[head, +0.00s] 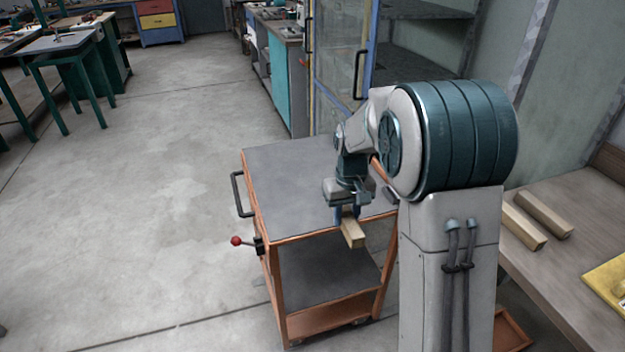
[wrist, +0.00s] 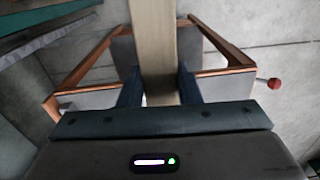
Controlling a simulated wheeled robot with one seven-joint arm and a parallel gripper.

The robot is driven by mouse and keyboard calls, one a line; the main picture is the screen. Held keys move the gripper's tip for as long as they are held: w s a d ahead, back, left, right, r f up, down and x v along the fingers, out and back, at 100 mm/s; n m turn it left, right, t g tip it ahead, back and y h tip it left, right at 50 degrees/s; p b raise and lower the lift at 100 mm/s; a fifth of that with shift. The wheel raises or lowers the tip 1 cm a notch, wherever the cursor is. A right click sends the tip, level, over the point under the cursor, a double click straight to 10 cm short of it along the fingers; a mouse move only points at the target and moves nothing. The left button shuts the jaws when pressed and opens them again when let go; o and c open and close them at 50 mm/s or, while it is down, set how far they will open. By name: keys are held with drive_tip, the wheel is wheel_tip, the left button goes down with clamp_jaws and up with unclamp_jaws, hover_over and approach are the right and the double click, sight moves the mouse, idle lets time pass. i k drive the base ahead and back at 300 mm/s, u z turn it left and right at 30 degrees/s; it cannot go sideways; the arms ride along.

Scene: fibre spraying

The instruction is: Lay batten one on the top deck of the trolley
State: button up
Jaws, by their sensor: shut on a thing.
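My gripper (head: 348,211) is shut on a pale wooden batten (head: 352,232) and holds it near the front edge of the trolley. In the wrist view the batten (wrist: 155,45) runs away from between the two blue fingers (wrist: 160,90). The trolley (head: 285,185) has a grey top deck with an orange frame, and the visible part of that deck is bare. I cannot tell how high the batten is above the deck. My arm hides the right part of the trolley.
Two more battens (head: 544,214) lie on a wooden bench (head: 545,268) at the right, with a yellow item (head: 608,283) near them. The trolley has a black handle (head: 241,194) and a red-knobbed lever (head: 237,241) on its left side. Open floor lies to the left.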

sight(298, 177)
drive_tip(key=i, duration=0.95)
